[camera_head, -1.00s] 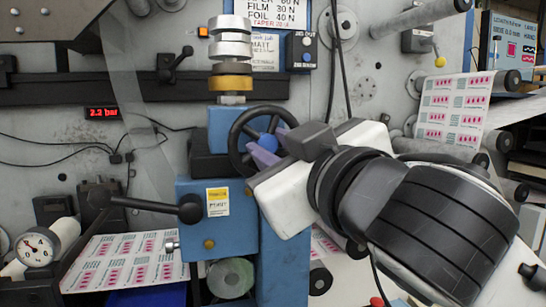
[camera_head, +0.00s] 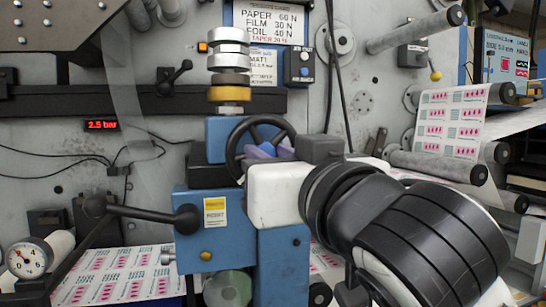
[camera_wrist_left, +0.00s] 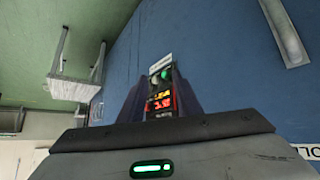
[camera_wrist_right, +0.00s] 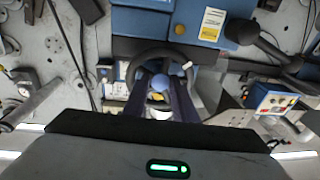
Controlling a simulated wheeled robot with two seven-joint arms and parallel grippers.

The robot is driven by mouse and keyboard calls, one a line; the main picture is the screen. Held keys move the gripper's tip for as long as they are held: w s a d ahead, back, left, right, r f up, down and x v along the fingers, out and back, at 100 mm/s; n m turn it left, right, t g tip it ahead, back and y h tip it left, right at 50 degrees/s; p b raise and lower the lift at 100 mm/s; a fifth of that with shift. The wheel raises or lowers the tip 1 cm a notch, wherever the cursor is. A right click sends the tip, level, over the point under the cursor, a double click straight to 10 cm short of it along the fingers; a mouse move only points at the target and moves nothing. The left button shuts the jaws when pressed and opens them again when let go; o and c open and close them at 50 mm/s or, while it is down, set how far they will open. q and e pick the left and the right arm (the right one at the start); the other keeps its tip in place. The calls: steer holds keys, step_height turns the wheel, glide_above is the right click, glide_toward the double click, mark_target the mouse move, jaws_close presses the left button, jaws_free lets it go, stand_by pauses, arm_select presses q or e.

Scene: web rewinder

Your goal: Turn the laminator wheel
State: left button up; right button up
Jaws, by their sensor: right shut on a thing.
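The laminator wheel is a black handwheel (camera_head: 233,148) on the blue machine housing (camera_head: 238,238), below a stack of silver and gold discs. My right gripper (camera_head: 266,150) reaches in from the right and is shut on the wheel, its purple fingers beside a blue knob near the middle. The white gripper body hides the lower right of the wheel. In the right wrist view the wheel (camera_wrist_right: 131,66) lies behind the fingers, and the blue knob (camera_wrist_right: 160,82) sits between them.
A red display (camera_head: 102,125) reads 2.5 bar. A black lever (camera_head: 150,213) sticks out left of the blue housing. A dial gauge (camera_head: 28,257) stands at lower left. Printed web (camera_head: 450,125) runs over rollers at right. Black cables hang above the wheel.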

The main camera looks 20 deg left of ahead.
steer(key=o, duration=0.7)
steer(key=shift+o, duration=0.2)
steer(key=b+v, duration=0.1)
steer(key=v, duration=0.9)
steer(key=shift+s+d+f, duration=0.1)
steer(key=shift+f, duration=0.05)
